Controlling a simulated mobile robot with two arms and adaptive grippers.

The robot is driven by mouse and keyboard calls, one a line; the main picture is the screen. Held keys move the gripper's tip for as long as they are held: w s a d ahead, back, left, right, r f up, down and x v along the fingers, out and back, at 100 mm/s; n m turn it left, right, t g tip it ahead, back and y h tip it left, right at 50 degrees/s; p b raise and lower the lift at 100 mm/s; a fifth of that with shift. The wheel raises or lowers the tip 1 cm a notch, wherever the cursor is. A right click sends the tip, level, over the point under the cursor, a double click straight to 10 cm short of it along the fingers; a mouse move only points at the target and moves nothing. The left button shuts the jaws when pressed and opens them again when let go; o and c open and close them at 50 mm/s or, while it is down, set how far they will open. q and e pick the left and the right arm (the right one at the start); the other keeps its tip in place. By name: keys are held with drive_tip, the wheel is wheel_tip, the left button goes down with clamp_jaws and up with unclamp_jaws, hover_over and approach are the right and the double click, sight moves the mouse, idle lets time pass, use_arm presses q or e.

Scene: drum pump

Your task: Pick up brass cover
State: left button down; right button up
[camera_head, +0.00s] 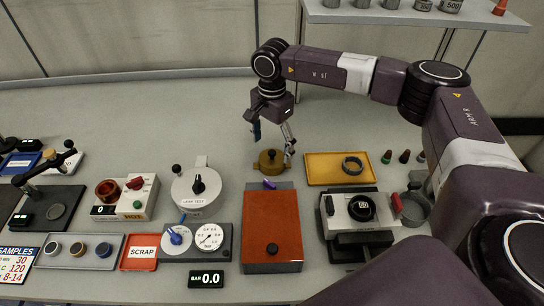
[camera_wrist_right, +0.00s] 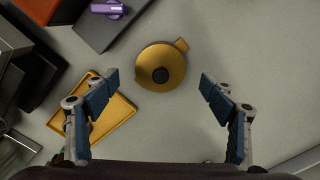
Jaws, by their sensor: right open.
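The brass cover (camera_head: 271,160) is a round, flat, brass-coloured lid with a dark knob in its middle and small tabs at its edge. It lies on the grey table behind the red-orange box. In the right wrist view the brass cover (camera_wrist_right: 160,68) lies ahead, between the lines of the two fingers. My right gripper (camera_head: 272,137) is above the cover, pointing down. It also shows in the right wrist view (camera_wrist_right: 160,95), with its blue-padded fingers wide apart and nothing between them. My left gripper is not in view.
A yellow tray (camera_head: 318,168) holding a dark ring (camera_head: 353,166) lies right of the cover. The red-orange box (camera_head: 271,220) stands in front, with a purple piece (camera_head: 269,184) at its back edge. The leak test device (camera_head: 198,187) stands left. Table behind the cover is clear.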

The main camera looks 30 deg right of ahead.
sight(272, 151)
wheel_tip(272, 151, down, 3)
drive_tip(key=shift+w+f+p, duration=0.1)
drive_tip(key=shift+f+p, duration=0.05)
drive_tip(key=shift+p, duration=0.2)
drive_tip(key=shift+f, duration=0.1)
drive_tip(key=c, duration=1.3)
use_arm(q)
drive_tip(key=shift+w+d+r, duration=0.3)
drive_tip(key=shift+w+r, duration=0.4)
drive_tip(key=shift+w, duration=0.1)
use_arm(e)
drive_tip(key=shift+c, duration=0.6)
